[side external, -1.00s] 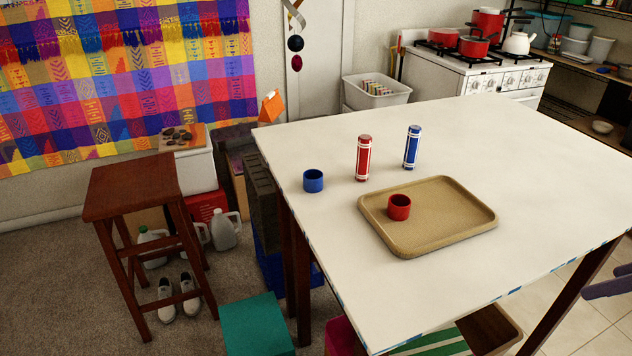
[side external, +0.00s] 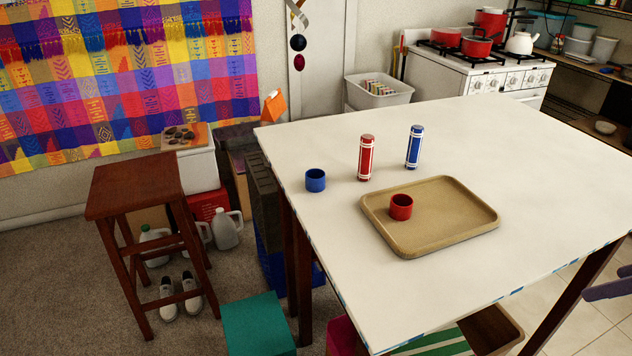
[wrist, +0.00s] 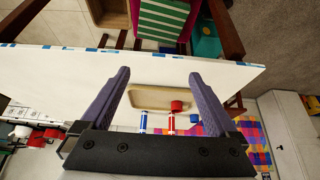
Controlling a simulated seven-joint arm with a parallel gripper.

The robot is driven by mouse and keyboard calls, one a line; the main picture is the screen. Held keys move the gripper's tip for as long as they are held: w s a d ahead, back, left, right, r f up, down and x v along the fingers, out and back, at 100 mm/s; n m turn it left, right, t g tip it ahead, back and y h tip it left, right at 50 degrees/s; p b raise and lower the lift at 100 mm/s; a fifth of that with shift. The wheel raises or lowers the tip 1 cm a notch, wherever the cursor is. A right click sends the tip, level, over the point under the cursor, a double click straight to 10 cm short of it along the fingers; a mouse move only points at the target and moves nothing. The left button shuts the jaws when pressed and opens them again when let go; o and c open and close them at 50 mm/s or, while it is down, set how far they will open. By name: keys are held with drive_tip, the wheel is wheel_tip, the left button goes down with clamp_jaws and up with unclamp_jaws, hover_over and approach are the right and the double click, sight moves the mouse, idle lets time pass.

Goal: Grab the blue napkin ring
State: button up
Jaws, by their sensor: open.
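The blue napkin ring (side external: 316,180) stands on the white table near its left edge in the side external view, left of the red striped cylinder and apart from the tray. My gripper (wrist: 160,74) is open and empty in the wrist view. Its two purple-grey fingers are spread, with the tray and cylinders showing between and beyond them. A purple-grey piece (side external: 608,287) at the right edge of the side external view may be a finger of mine; I cannot tell.
A tan tray (side external: 450,228) holds a red napkin ring (side external: 401,207). A red striped cylinder (side external: 366,158) and a blue striped cylinder (side external: 414,147) stand upright behind the tray. The white tabletop (side external: 530,160) is clear on the right and in front. A wooden stool (side external: 135,182) stands left.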

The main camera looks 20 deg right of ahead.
drive_tip(key=w+r+t, duration=0.3)
drive_tip(key=w+r, duration=1)
drive_tip(key=r, duration=0.1)
drive_tip(key=w+a+r, duration=0.2)
drive_tip(key=w+a, duration=0.1)
drive_tip(key=w, duration=0.6)
drive_tip(key=w+a+r, duration=0.1)
drive_tip(key=w+a, duration=0.3)
drive_tip(key=w, duration=0.5)
drive_tip(key=w+a+f+n+y, duration=0.1)
drive_tip(key=w+a+f, duration=0.3)
drive_tip(key=w, duration=0.2)
drive_tip(key=w+a+f, duration=0.3)
drive_tip(key=w+a, duration=0.1)
drive_tip(key=w, duration=0.2)
drive_tip(key=n+g, duration=0.1)
drive_tip(key=g, duration=0.1)
approach(317, 176)
drive_tip(key=s+f+v, duration=0.1)
drive_tip(key=v, duration=0.5)
drive_tip(key=x, duration=0.6)
drive_tip(key=shift+w+a+f, duration=0.15)
drive_tip(key=shift+a, duration=0.2)
drive_tip(key=shift+a+x, duration=0.15)
drive_tip(key=shift+x, duration=1.45)
drive_tip(key=shift+a+x, duration=0.1)
drive_tip(key=shift+x, duration=1.45)
